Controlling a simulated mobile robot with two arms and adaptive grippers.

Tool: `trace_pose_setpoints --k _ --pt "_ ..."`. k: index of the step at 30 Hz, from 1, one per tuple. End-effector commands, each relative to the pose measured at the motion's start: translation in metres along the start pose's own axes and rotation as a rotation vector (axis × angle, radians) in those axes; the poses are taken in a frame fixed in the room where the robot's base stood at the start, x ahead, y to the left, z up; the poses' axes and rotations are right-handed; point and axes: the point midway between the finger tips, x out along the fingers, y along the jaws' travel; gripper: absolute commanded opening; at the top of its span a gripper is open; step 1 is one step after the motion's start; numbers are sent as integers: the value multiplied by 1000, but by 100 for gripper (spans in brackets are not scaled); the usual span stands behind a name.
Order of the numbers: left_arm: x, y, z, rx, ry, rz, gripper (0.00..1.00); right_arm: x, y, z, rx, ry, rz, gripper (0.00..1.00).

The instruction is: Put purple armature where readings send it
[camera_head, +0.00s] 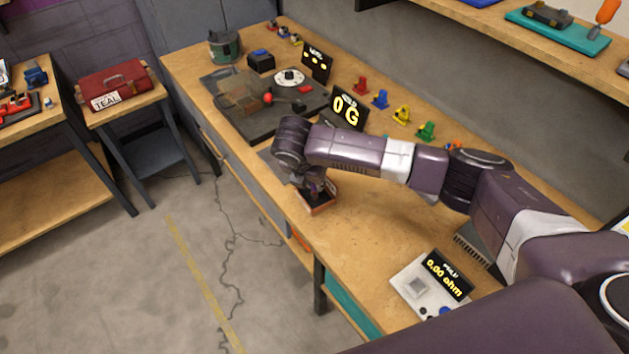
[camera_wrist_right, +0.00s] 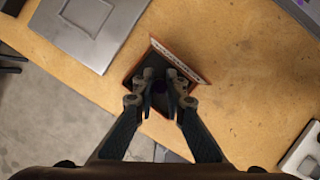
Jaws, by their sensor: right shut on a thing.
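My right gripper (camera_head: 314,188) reaches down into a small red-orange tray (camera_head: 319,209) near the bench's front edge. In the right wrist view the fingers (camera_wrist_right: 160,90) are close together inside the tray (camera_wrist_right: 181,62), shut on a small dark purple piece (camera_wrist_right: 158,87), which looks like the purple armature. The fingers hide most of it. A meter display (camera_head: 348,109) reads 0 G. Another meter (camera_head: 445,276) reads 0.00 ohm. My left gripper is out of view.
Red (camera_head: 361,85), blue (camera_head: 381,99), yellow (camera_head: 402,114) and green (camera_head: 427,131) stands line the bench's back. A dark rig (camera_head: 240,122) lies beyond the gripper. Bare bench lies right of the tray.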

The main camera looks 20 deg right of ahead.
Motion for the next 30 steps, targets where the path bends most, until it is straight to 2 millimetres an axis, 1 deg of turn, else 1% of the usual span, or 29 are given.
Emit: trace_pose_setpoints --k 2,3,8,16,20,23,30 --pt "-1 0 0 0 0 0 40 0 0 0 0 0 0 0" --pt "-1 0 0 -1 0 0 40 1 0 0 0 0 1 13" --pt "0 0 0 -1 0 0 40 1 0 0 0 0 0 31" --pt "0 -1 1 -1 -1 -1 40 0 0 -1 0 0 0 31" --pt "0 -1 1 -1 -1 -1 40 -7 1 0 0 0 3 31" --pt "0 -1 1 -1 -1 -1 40 -23 2 0 0 0 5 31" --pt "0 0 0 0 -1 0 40 -75 2 0 0 -1 5 31"
